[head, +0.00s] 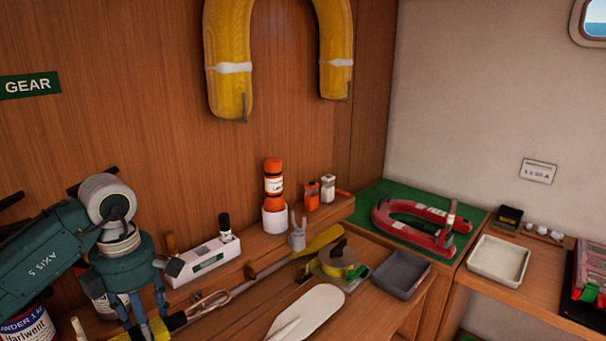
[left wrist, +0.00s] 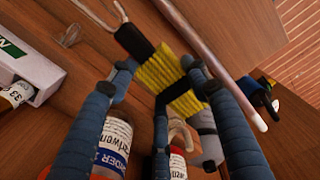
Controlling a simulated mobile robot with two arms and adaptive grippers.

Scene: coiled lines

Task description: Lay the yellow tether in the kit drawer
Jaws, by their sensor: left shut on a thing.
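The yellow tether (left wrist: 158,70), a ribbed yellow bundle with black bands, is between the fingers of my left gripper (left wrist: 157,82) in the left wrist view. The fingers are shut on it. In the head view my left gripper (head: 144,314) is at the lower left, with the tether (head: 154,330) at its fingertips, partly cut off by the bottom edge. I cannot tell if the tether touches the bench. A grey open tray-like box (head: 402,274) stands empty at the bench's right; I cannot tell if it is the kit drawer. My right gripper is not in view.
A paddle (head: 318,243) and a yellow roll (head: 340,262) lie between my left gripper and the grey box. A white box (head: 203,262) stands behind. Labelled cans (left wrist: 116,140) are close below the fingers. A red horseshoe-shaped item (head: 420,222) lies on green matting at right.

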